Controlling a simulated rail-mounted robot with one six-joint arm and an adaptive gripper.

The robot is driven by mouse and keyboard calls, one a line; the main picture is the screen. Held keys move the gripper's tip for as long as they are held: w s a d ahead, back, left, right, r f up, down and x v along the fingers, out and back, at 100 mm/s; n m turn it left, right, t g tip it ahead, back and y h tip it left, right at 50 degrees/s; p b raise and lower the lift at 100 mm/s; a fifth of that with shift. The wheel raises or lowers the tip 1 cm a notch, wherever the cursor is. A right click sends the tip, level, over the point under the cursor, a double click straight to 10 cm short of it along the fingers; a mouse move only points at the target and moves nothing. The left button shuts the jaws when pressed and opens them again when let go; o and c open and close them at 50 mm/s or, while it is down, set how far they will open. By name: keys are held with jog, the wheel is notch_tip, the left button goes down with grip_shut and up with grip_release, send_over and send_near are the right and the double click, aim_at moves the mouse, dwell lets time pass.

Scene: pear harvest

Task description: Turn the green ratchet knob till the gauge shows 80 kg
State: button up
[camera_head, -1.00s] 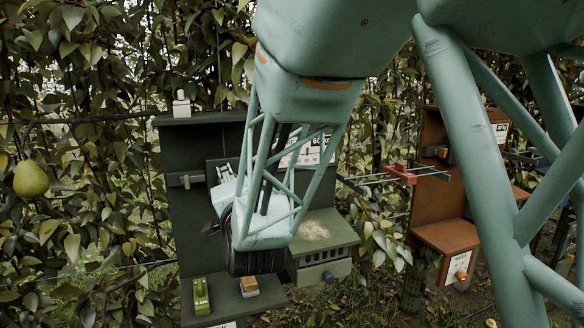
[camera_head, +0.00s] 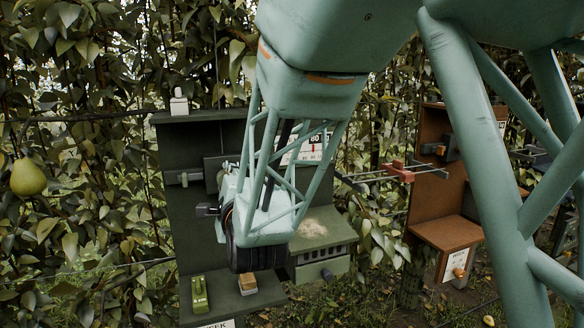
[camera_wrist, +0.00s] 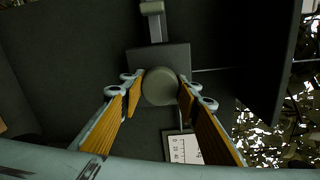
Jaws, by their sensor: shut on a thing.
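The ratchet knob (camera_wrist: 160,87) is a round grey-green disc on a dark plate in the wrist view. My gripper (camera_wrist: 160,84) is shut on it, one finger on each side. In the head view my wrist and forearm frame hide the knob and most of the gripper. The white gauge (camera_head: 312,151) shows partly behind my arm; a figure that looks like 80 and a red mark are visible, but the exact reading is unclear. A corner of a white scale (camera_wrist: 181,147) also shows in the wrist view.
The dark green panel (camera_head: 185,145) carries a slide bar (camera_head: 184,178), a green block (camera_head: 199,294) and a tan-topped block (camera_head: 247,284). A brown station (camera_head: 448,229) and red-ended rods (camera_head: 399,171) stand right. A pear (camera_head: 28,177) hangs left among leaves.

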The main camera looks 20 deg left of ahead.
dwell(0.4)
jog(key=o, duration=0.9)
jog(key=shift+r, duration=0.15)
jog(key=shift+s+d, duration=0.1)
jog(key=shift+s, duration=0.05)
jog(key=v, duration=0.7)
jog(key=shift+s+d, duration=0.1)
